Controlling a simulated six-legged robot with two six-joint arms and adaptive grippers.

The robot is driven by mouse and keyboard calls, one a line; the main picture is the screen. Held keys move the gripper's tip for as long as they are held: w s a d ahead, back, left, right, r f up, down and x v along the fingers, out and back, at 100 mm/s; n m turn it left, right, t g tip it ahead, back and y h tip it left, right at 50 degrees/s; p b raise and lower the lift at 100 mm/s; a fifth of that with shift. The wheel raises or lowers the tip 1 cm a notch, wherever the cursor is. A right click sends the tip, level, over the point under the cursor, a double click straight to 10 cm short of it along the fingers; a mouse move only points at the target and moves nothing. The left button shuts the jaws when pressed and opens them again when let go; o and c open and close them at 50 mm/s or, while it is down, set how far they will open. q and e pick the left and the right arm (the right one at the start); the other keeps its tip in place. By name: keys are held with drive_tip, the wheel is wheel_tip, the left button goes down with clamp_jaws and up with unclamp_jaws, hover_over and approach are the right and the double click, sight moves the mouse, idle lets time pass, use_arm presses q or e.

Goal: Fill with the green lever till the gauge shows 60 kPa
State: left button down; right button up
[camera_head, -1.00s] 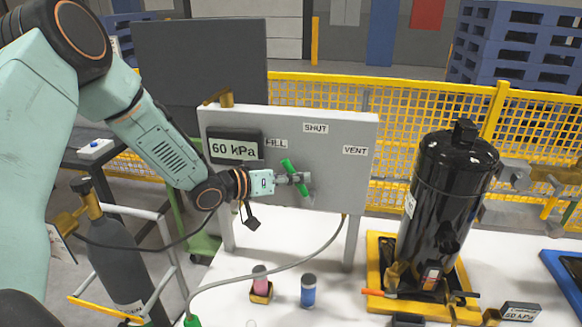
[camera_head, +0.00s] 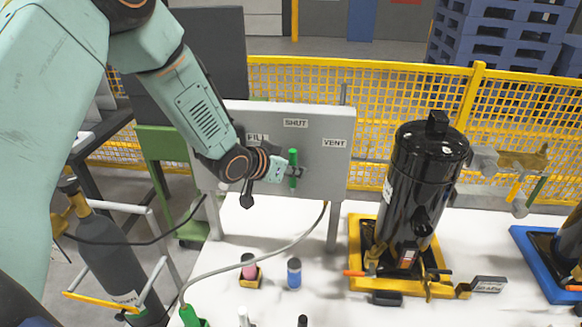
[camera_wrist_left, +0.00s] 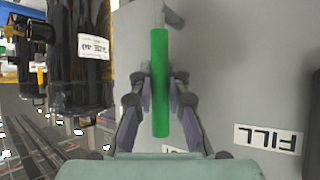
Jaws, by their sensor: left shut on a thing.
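The green lever (camera_head: 293,160) stands about upright on the grey valve panel (camera_head: 318,182), its top toward the SHUT label (camera_head: 296,123). The FILL label (camera_head: 257,138) is to its left, the VENT label (camera_head: 334,143) to its right. My left gripper (camera_head: 292,171) is shut on the lever. In the left wrist view the lever (camera_wrist_left: 160,75) runs between the fingers (camera_wrist_left: 160,105). The gauge's display is hidden behind my left arm, so its present reading cannot be seen. My right gripper is not in view.
A black compressor (camera_head: 423,180) stands in a yellow tray (camera_head: 358,262) right of the panel. A grey hose hangs from the panel. A grey cylinder stands at left.

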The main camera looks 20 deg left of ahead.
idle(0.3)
use_arm(q)
drive_tip(key=c, duration=1.6)
unclamp_jaws()
drive_tip(key=shift+o, duration=0.2)
drive_tip(key=v, duration=1.2)
drive_tip(key=shift+w, duration=0.1)
